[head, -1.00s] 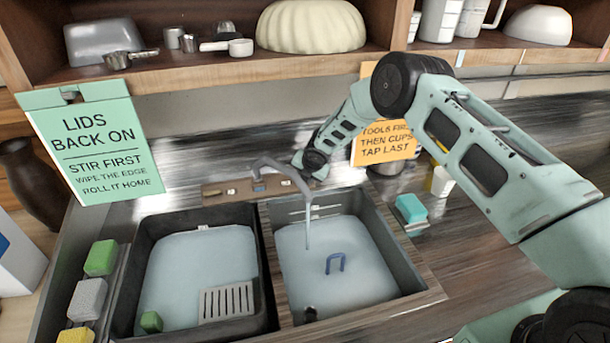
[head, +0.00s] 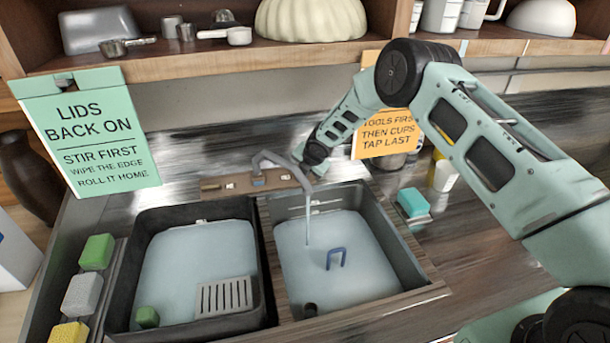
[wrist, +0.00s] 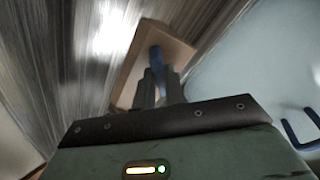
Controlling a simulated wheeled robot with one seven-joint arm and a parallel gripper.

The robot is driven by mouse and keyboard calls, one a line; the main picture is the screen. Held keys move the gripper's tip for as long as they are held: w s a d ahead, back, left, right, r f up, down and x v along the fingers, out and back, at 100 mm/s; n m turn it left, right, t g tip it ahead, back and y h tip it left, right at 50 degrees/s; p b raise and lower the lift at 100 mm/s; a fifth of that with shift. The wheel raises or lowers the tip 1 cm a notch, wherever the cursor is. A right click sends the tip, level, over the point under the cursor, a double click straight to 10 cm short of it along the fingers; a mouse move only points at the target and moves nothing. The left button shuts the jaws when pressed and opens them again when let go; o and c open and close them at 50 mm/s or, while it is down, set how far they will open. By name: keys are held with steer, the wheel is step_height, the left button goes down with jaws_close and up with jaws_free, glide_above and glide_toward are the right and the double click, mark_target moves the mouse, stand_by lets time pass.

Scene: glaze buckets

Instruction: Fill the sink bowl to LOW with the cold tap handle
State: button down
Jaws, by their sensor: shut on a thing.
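In the wrist view, my gripper (wrist: 160,80) is shut on a blue tap handle (wrist: 156,56) above a wooden ledge (wrist: 185,50). In the head view, my arm reaches down to the back of the sink and its fingers are not clear. A grey tap spout (head: 280,159) arches over the right sink bowl (head: 405,265). A thin stream of water (head: 308,225) falls into pale water (head: 345,285) there. A blue loop handle (head: 336,257) stands in that water. Pale marks on the bowl's back wall are too small to read.
The left bowl (head: 128,290) holds pale water, a grey grate (head: 224,297) and a green block (head: 147,317). Sponges (head: 82,295) line the left edge; a teal sponge (head: 412,202) lies right. A green sign (head: 90,135), an orange sign (head: 388,134) and a loaded shelf (head: 190,62) stand behind.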

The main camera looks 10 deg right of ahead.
steer(key=m+b, duration=0.4)
steer(key=b, duration=0.1)
steer(key=shift+s+f, duration=0.1)
steer(key=shift+f, duration=0.25)
steer(key=m+b, duration=0.4)
steer(key=shift+d+r+t, duration=0.1)
steer(key=shift+r+t, duration=0.1)
steer(key=shift+t, duration=0.2)
steer(key=shift+b, duration=0.3)
steer(key=c, duration=1.5)
jaws_free()
steer(key=shift+o, duration=0.2)
steer(key=shift+r, duration=0.1)
step_height(320, 180, up, 10)
steer(key=b, duration=0.2)
